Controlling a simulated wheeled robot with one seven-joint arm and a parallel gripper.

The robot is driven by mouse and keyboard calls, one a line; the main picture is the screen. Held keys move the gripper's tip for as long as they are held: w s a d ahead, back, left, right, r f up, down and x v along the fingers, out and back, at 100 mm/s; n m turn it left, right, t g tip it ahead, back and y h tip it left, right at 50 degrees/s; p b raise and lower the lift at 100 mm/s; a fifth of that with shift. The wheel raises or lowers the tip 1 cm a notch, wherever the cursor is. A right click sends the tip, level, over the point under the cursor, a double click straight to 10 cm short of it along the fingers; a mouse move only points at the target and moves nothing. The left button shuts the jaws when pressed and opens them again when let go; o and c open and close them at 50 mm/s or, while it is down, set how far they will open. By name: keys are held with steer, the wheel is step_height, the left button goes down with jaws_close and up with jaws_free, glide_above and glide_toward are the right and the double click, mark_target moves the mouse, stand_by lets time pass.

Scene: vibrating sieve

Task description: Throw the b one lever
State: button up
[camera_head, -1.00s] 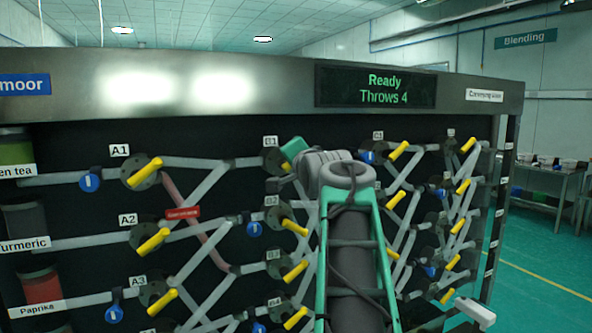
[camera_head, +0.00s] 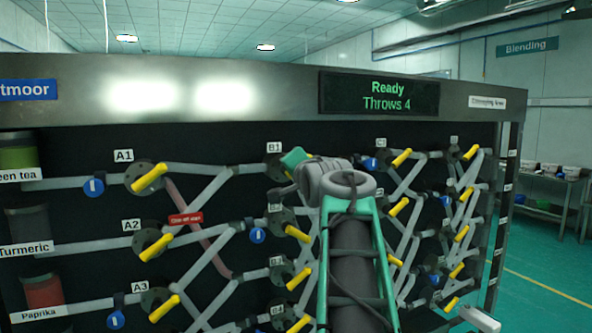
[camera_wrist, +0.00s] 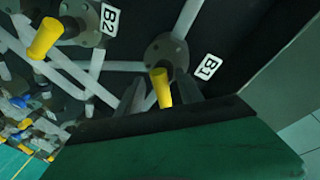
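In the head view my green gripper body (camera_head: 293,158) covers the B1 flange. The display (camera_head: 378,95) reads "Ready" and "Throws 4".
The B2 lever (camera_wrist: 44,38) is close by in the wrist view; it also shows below my wrist in the head view (camera_head: 297,233). The A1 lever (camera_head: 149,177) is to the left. A red tag (camera_head: 186,219) hangs on a pipe. Open floor lies at right.

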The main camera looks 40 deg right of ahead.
steer(key=shift+s+d+r, duration=0.15)
steer(key=shift+s+r, duration=0.05)
steer(key=shift+r, duration=0.05)
stand_by(0.4)
steer(key=f+b+v, duration=0.1)
steer(key=v, duration=0.6)
steer(key=shift+s+a+r+b, duration=0.25)
steer(key=shift+s+r+b, duration=0.05)
steer(key=shift+r+b, duration=0.1)
